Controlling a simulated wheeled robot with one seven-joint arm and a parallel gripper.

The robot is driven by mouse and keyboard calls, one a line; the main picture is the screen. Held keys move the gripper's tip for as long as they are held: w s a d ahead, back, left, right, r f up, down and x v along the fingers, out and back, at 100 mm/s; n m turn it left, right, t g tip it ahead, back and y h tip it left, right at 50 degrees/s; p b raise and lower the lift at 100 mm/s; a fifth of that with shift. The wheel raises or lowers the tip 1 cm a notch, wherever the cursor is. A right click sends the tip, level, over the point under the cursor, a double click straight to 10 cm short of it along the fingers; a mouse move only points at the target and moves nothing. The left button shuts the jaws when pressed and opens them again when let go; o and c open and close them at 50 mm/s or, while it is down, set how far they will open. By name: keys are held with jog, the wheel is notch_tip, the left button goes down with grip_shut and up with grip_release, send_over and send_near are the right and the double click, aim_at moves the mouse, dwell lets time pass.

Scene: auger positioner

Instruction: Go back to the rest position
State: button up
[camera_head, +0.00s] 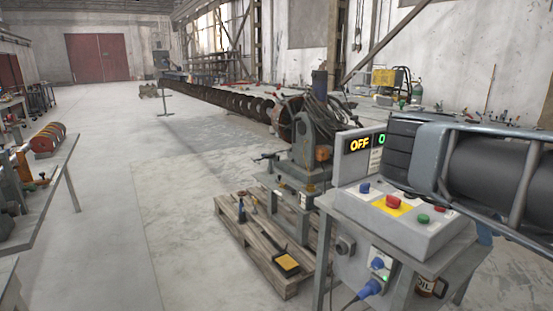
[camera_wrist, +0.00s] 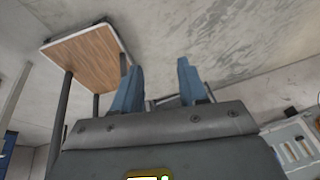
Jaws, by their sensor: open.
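My gripper (camera_wrist: 158,85) shows in the wrist view with its two blue fingers apart and nothing between them. In the head view my arm reaches in from the right edge, in front of the control box, and its fingertips are not clearly seen there. The control box (camera_head: 398,238) stands on a grey stand and carries a red button (camera_head: 393,202) on a yellow patch, a green button and blue ones. Its display (camera_head: 360,146) reads OFF in yellow, with a green digit beside it partly hidden by my arm.
A long auger (camera_head: 215,97) runs back from the positioner (camera_head: 307,140). A wooden pallet (camera_head: 262,258) with tools lies in front. A workbench (camera_head: 55,165) stands left, with free floor (camera_head: 130,200) between. A wooden-topped table (camera_wrist: 85,60) shows in the wrist view.

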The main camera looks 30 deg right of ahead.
jog(key=s+d+m+g+h, duration=0.15)
jog(key=s+g, duration=0.25)
jog(key=s, duration=0.5)
jog(key=s+d+g+h, duration=0.3)
jog(key=s+g, duration=0.1)
jog(key=s, duration=0.6)
jog(key=s+a+r+n+g+h, duration=0.1)
jog(key=s+r+n+g+h, duration=0.3)
jog(key=r+h, duration=0.7)
jog(key=w+a+r+n+t+h, duration=0.1)
jog(key=w+a+n+t+h, duration=0.5)
jog(key=n+t, duration=0.6)
jog(key=w+a+r+n+t+h, duration=0.15)
jog(key=w+a+n+t, duration=0.35)
jog(key=a+n+t, duration=0.7)
jog(key=w+a+f+n+t+y, duration=0.2)
jog(key=a+f+n+t+y, duration=0.35)
jog(key=t+y, duration=0.5)
jog(key=s+a+f+n+y, duration=0.2)
jog(key=a+f+y, duration=0.25)
jog(key=a, duration=0.45)
jog(key=s+a+f+n+y, duration=0.25)
jog(key=a+y, duration=0.25)
jog(key=a, duration=0.4)
jog(key=s+a+f+g+y, duration=0.2)
jog(key=s+a+g+y, duration=0.2)
jog(key=s+a, duration=0.6)
jog(key=a, duration=0.3)
jog(key=shift+s+a+f+y, duration=0.35)
jog(key=shift+f+y, duration=0.05)
